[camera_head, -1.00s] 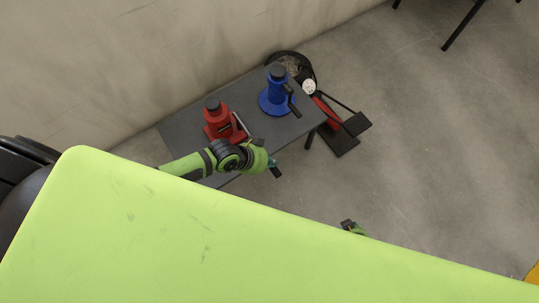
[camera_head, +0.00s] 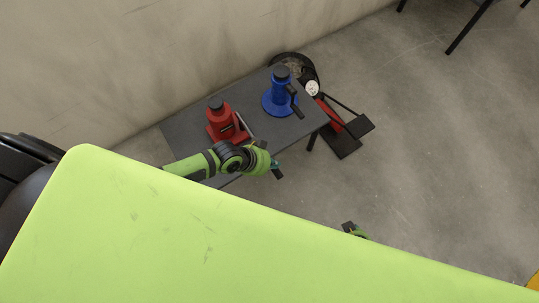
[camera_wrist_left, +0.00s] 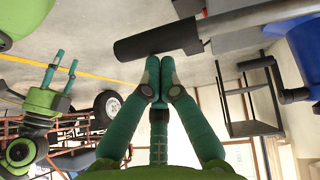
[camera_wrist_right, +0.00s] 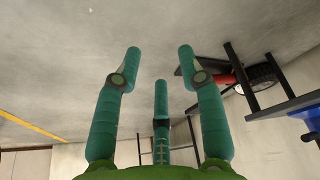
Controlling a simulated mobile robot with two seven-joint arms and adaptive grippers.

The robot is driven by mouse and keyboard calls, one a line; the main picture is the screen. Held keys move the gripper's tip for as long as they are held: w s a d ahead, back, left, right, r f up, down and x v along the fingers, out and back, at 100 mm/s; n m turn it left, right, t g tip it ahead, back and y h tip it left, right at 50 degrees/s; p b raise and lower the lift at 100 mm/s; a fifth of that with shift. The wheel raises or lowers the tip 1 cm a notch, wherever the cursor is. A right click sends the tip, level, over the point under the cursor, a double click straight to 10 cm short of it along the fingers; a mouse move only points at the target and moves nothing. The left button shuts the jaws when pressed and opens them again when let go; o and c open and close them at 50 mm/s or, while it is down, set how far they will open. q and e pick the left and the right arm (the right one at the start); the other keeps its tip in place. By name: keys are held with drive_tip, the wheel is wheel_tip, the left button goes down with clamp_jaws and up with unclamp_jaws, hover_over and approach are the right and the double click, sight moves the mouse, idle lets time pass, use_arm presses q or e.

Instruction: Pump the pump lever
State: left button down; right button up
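A red jack (camera_head: 222,121) and a blue jack (camera_head: 278,98) stand upright on a dark table. A pump lever with a black grip (camera_wrist_left: 157,42) on a grey rod crosses the top of the left wrist view. A black end (camera_head: 277,173) shows just past my left gripper (camera_head: 272,163) in the head view. In the left wrist view, my left gripper's fingertips (camera_wrist_left: 160,62) are together just below the black grip; whether they touch it I cannot tell. My right gripper (camera_wrist_right: 160,60) is open and empty; it also shows in the left wrist view (camera_wrist_left: 63,70).
The dark table (camera_head: 185,130) stands by a wall. A black-and-red object with a wheel (camera_head: 338,125) lies on the floor beyond its right end. A large green surface (camera_head: 200,230) hides the foreground. The floor at right is mostly clear.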

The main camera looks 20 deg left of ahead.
use_arm(q)
drive_tip(key=shift+s+r+p, duration=0.15)
drive_tip(key=shift+r+p, duration=0.1)
drive_tip(key=shift+p, duration=0.35)
drive_tip(key=r+p, duration=0.3)
drive_tip(key=shift+w+d+r, duration=0.2)
drive_tip(key=shift+w+d, duration=0.05)
drive_tip(key=shift+w, duration=0.05)
drive_tip(key=d+p+v, duration=0.1)
drive_tip(key=p+v, duration=0.2)
drive_tip(key=v, duration=0.6)
drive_tip(key=shift+s+r, duration=0.45)
drive_tip(key=shift+s, duration=0.1)
use_arm(e)
drive_tip(key=s+d+g, duration=0.1)
drive_tip(key=s+d, duration=0.1)
drive_tip(key=s, duration=0.8)
drive_tip(key=shift+s+r, duration=0.15)
drive_tip(key=shift+r, duration=0.2)
drive_tip(key=shift+d, duration=0.1)
